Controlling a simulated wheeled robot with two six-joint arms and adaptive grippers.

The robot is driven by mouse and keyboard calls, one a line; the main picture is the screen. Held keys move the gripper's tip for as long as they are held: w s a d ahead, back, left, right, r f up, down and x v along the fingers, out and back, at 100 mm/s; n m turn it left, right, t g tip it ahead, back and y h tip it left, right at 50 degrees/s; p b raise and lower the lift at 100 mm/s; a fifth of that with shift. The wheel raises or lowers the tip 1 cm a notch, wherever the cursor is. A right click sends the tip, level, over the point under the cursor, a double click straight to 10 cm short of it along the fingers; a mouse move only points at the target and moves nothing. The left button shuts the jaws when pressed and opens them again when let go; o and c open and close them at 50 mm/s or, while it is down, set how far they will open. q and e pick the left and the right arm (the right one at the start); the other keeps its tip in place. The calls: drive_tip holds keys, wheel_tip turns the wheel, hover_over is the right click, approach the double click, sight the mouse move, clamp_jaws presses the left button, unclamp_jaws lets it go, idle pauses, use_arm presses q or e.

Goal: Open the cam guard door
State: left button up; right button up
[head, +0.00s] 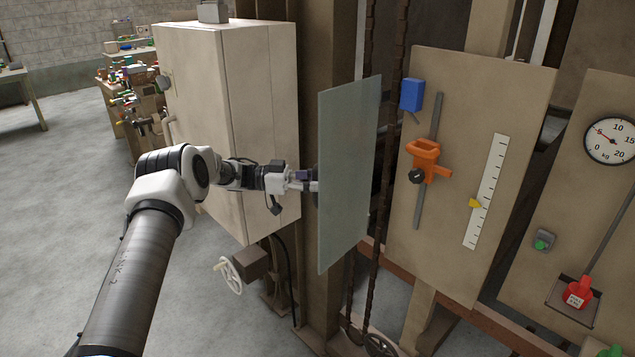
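The guard door appears to be a flat, pale grey-green, see-through panel (350,165). It stands upright in the middle of the head view, in front of a brown steel column (317,90). My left arm comes in from the lower left, and my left gripper (308,183) is at the panel's left edge, about halfway up. Its fingertips are partly hidden by the panel edge and a dark part there, so I cannot tell whether they grip anything. My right gripper is not in view.
A beige cabinet (262,120) stands left of the column, with a handwheel (230,276) below. Chains hang right of the panel. Farther right is a beige board (460,110) with an orange clamp (424,158), a blue block (412,95) and a scale. A dial gauge (609,141) is at far right.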

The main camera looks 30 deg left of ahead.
use_arm(q)
drive_tip(key=v, duration=1.2)
drive_tip(key=shift+f, duration=0.1)
